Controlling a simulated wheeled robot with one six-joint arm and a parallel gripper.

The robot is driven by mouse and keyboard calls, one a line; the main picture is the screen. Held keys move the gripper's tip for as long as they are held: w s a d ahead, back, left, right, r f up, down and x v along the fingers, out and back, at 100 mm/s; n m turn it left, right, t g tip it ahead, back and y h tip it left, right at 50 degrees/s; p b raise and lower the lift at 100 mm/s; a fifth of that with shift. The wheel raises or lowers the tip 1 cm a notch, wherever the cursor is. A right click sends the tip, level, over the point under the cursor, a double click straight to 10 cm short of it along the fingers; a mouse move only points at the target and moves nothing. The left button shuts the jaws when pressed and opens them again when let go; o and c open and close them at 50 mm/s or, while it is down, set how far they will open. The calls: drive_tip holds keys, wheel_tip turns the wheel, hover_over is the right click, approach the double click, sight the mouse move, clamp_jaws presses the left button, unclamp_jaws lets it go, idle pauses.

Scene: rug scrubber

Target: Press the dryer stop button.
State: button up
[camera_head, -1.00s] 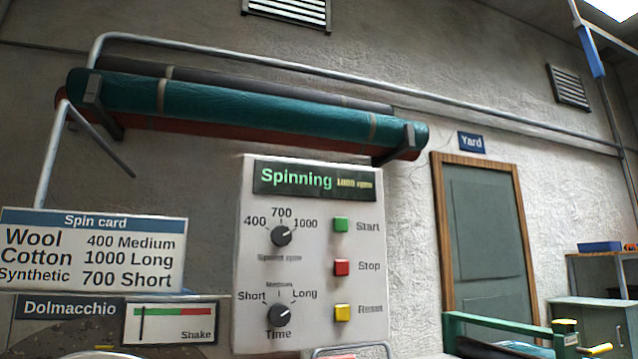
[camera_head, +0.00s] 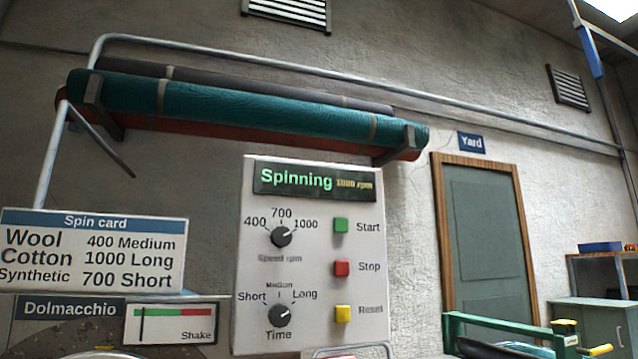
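The control panel (camera_head: 310,255) stands upright in the middle of the head view. Its red Stop button (camera_head: 342,268) sits between the green Start button (camera_head: 341,225) above and the yellow Reset button (camera_head: 343,313) below. The display (camera_head: 314,180) reads "Spinning 1000 rpm" in lit letters. The speed knob (camera_head: 281,236) points up and right, toward 1000. The time knob (camera_head: 279,314) also points up and right, toward Long. My gripper is not in view.
A spin card (camera_head: 93,250) stands at the left, above the Dolmacchio front (camera_head: 70,310) with a Shake gauge (camera_head: 171,323). Rolled rugs (camera_head: 250,108) rest on wall brackets above. A green frame with a yellow handle (camera_head: 500,330) is at lower right, before a door (camera_head: 488,245).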

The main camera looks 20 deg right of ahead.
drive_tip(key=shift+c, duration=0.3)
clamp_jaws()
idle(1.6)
